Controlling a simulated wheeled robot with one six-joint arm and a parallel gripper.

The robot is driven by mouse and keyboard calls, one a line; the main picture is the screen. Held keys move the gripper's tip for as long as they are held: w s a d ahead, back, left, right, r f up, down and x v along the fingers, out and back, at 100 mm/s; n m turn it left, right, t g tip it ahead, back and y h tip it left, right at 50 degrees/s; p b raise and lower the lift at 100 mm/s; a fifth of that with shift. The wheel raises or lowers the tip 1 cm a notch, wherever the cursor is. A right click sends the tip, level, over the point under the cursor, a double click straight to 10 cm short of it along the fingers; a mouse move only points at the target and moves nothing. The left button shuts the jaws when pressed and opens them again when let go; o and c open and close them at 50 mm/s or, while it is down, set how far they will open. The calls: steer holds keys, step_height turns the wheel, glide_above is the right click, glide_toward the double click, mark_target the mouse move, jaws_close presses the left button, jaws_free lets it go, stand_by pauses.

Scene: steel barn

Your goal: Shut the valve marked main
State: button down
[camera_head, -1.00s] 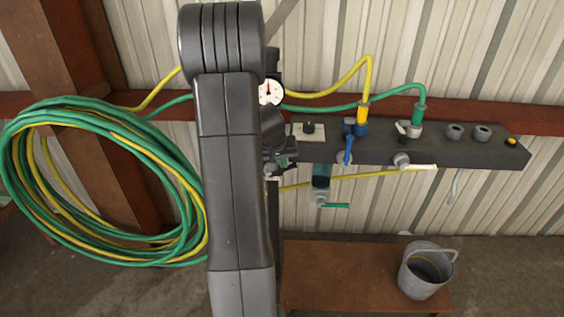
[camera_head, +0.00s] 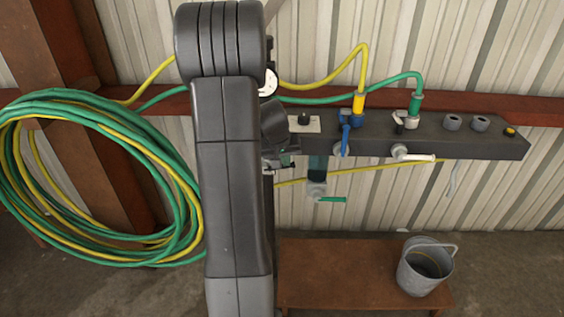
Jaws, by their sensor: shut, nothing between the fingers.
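Three lever valves hang along the dark manifold bar (camera_head: 470,146). One has a blue lever (camera_head: 345,140) pointing down, below a yellow hose. One has a white lever (camera_head: 418,157) pointing right. A lower one has a green lever (camera_head: 331,199) pointing right, under a dark teal pipe. I cannot read any marking, so I cannot tell which is main. My gripper (camera_head: 285,164) is shut and empty at the bar's left end, left of the blue lever and above the green one. My arm partly hides it, and it appears apart from all levers.
A large coil of green and yellow hose (camera_head: 95,104) hangs at left. A pressure gauge (camera_head: 268,82) is partly hidden by my arm. A grey bucket (camera_head: 424,272) stands on a low brown bench (camera_head: 335,262). Open space lies in front of the bar at right.

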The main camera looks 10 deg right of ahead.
steer(key=shift+s+d+f+b, duration=0.1)
steer(key=shift+d+f+b, duration=0.25)
steer(key=shift+f+b, duration=0.25)
stand_by(0.3)
steer(key=s+d+r+p, duration=0.1)
steer(key=s+r, duration=0.1)
steer(key=r, duration=0.4)
steer(key=s+d+r+p, duration=0.1)
steer(key=s+r+p, duration=0.1)
steer(key=r, duration=0.4)
steer(key=shift+s+r, duration=0.3)
steer(key=shift+s, duration=0.35)
